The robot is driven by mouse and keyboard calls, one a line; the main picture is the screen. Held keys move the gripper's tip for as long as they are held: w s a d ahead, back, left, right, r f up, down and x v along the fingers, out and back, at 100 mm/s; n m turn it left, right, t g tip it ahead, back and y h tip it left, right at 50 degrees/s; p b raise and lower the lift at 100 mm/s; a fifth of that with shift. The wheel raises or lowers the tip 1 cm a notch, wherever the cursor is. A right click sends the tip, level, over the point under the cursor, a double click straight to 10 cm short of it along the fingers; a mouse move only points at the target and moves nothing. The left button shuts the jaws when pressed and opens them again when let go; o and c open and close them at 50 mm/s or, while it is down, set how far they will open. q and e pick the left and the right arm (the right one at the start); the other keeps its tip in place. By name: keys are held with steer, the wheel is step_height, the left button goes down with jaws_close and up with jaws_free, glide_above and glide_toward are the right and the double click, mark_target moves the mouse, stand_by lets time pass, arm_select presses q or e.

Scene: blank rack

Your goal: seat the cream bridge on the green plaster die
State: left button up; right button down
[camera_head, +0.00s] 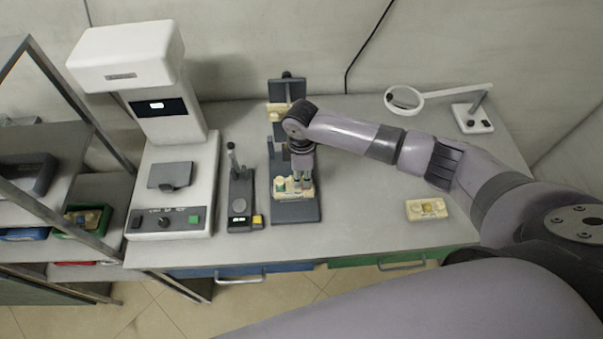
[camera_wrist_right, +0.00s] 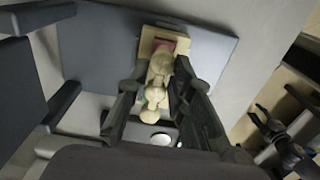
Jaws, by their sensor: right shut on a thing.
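The lower cast (camera_head: 300,194), cream with green spots on top, sits on the dark articulator (camera_head: 297,213) in the middle of the bench. A green die (camera_head: 280,184) shows at its left part. My right gripper (camera_head: 302,178) points down right over the cast's right part. In the wrist view my right gripper (camera_wrist_right: 160,75) is shut on the cream bridge (camera_wrist_right: 156,92), a row of rounded teeth between the fingers. The cast's block (camera_wrist_right: 148,45) shows beyond it. Whether the bridge touches the die is hidden by the fingers. My left gripper is out of view.
A cream block (camera_head: 427,209) with a yellowish piece lies at the bench's right front. A small device (camera_head: 241,200) with a lever and a white scanner-like machine (camera_head: 172,190) stand left. A magnifier lamp (camera_head: 472,115) stands at the back right. Bare bench lies between articulator and block.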

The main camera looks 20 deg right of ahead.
mark_target(302, 179)
steer(key=shift+f+b, duration=0.55)
steer(key=shift+f, duration=0.5)
steer(key=c, duration=1.3)
jaws_free()
steer(key=shift+c, duration=0.2)
steer(key=shift+r, duration=0.1)
step_height(302, 179, up, 12)
steer(key=shift+s+f, duration=0.15)
steer(key=shift+f, duration=0.05)
